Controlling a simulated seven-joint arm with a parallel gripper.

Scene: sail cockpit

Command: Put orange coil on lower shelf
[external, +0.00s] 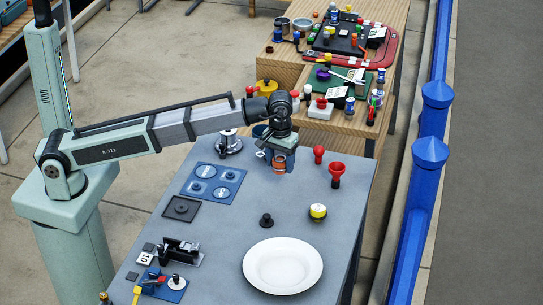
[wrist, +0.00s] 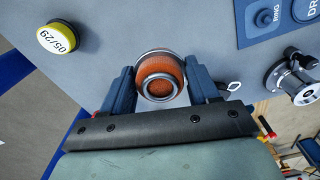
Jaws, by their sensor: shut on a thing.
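The orange coil (external: 279,166) is a short orange cylinder with metal rims. In the wrist view the coil (wrist: 158,72) sits between the two blue-grey fingers of my gripper (wrist: 162,84), which is shut on it. In the external view my gripper (external: 280,157) points down over the far part of the grey table (external: 225,245), with the coil at its fingertips. I cannot tell whether the coil touches the tabletop. I cannot make out a lower shelf in either view.
A red funnel-like piece (external: 337,175) and a red knob (external: 319,154) stand right of my gripper. A blue board (external: 213,184) and metal winch (external: 229,144) are left.

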